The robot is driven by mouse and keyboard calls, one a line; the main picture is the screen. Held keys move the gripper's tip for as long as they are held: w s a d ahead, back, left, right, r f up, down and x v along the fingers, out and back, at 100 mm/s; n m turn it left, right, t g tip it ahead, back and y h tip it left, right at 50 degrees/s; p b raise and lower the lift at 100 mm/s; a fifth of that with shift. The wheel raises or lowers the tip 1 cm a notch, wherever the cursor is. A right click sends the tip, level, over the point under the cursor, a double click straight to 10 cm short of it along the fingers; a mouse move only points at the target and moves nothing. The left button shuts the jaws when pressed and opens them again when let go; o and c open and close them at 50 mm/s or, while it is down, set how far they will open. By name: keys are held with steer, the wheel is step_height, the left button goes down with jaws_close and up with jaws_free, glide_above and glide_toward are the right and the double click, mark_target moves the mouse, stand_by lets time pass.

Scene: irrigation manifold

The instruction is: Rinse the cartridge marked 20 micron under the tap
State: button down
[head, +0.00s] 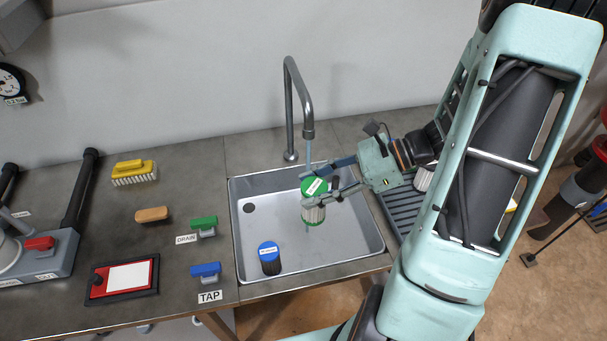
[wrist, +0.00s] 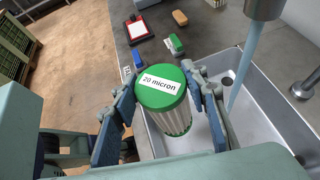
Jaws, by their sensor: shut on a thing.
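The cartridge with a green cap (head: 315,214) is upright over the sink in the head view. Its label reads "20 micron" in the wrist view (wrist: 164,101). My gripper (head: 308,189) is shut on it, with one finger on each side, also in the wrist view (wrist: 160,80). The tap (head: 307,112) is running. Its stream (wrist: 242,75) passes to the right of the cap in the wrist view, and I cannot tell whether it touches the cartridge. The blue tap handle (head: 206,270) is on the counter behind the TAP label (head: 209,297).
A blue-capped cartridge (head: 269,261) stands in the sink (head: 377,240), at its front left. A ribbed drainboard (head: 406,212) is right of the sink.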

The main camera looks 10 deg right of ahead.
steer(key=shift+s+a+r+p, duration=0.15)
steer(key=shift+s+r+p, duration=1.05)
steer(key=shift+s+r, duration=0.1)
steer(key=shift+s+a+r+p, duration=0.1)
steer(key=shift+s+r+p, duration=0.25)
steer(key=shift+s, duration=0.25)
steer(key=shift+s+r+p, duration=0.35)
steer(key=shift+s, duration=0.25)
